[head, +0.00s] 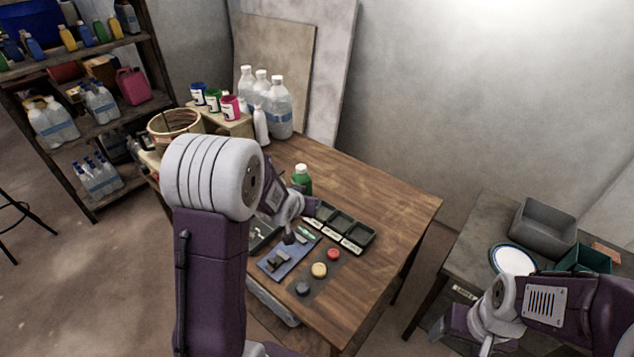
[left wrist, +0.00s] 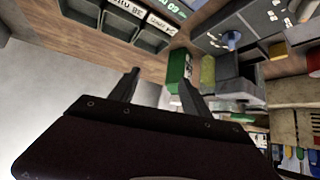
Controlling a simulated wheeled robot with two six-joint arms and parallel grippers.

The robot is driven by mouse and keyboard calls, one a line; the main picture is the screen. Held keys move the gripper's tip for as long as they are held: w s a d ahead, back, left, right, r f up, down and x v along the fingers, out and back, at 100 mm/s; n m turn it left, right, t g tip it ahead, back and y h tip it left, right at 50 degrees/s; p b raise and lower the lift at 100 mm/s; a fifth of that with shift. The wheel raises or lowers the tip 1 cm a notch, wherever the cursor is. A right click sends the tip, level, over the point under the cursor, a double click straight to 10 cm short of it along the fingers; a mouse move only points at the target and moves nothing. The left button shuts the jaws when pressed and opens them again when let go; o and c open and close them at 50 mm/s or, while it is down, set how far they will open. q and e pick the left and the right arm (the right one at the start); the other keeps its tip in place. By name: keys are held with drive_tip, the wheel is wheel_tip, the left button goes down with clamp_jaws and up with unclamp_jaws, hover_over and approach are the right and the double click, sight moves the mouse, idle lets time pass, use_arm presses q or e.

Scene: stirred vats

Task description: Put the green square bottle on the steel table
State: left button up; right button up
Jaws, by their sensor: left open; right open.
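The green bottle (head: 302,179) with a white cap stands upright on the wooden table (head: 385,200), behind the black trays. A green shape (left wrist: 178,66), apparently this bottle, shows just beyond the fingertips in the left wrist view. My left gripper (left wrist: 160,88) is open and empty, its fingers apart and pointing towards it. In the head view my left arm partly hides this gripper. My right gripper (head: 463,338) is open at the lower right, beside a grey table (head: 462,240), which seems to be the steel table.
Black labelled trays (head: 340,226), a blue mat (head: 285,262) and red, yellow and dark round pieces lie on the wooden table. Large clear bottles (head: 279,108) stand at its back. A grey tub (head: 542,230), a white plate (head: 513,260) and a green bin (head: 582,258) occupy the grey table.

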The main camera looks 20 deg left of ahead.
sight(299, 170)
use_arm(q)
drive_tip(key=w+a+t, duration=0.1)
drive_tip(key=w+a, duration=0.1)
drive_tip(key=w+a+t, duration=0.1)
drive_tip(key=w+a, duration=0.1)
drive_tip(key=w, duration=0.1)
drive_tip(key=w+a+t, duration=0.1)
drive_tip(key=w+a, duration=0.1)
drive_tip(key=w, duration=0.1)
drive_tip(key=shift+w+a+r+t+p, duration=0.25)
drive_tip(key=shift+a+t+p, duration=0.1)
drive_tip(key=shift+a+t, duration=0.05)
drive_tip(key=shift+w+a, duration=0.1)
drive_tip(key=shift+a, duration=0.1)
drive_tip(key=shift+w+d, duration=0.1)
drive_tip(key=x, duration=0.3)
drive_tip(key=shift+w+d+p, duration=0.1)
drive_tip(key=shift+w+p, duration=0.15)
drive_tip(key=shift+p, duration=0.15)
drive_tip(key=shift+w+f, duration=0.1)
drive_tip(key=shift+w, duration=0.2)
drive_tip(key=p+x, duration=0.1)
drive_tip(key=x, duration=0.4)
drive_tip(key=shift+s+r, duration=0.1)
drive_tip(key=shift+r, duration=0.15)
drive_tip(key=shift+c, duration=0.5)
clamp_jaws()
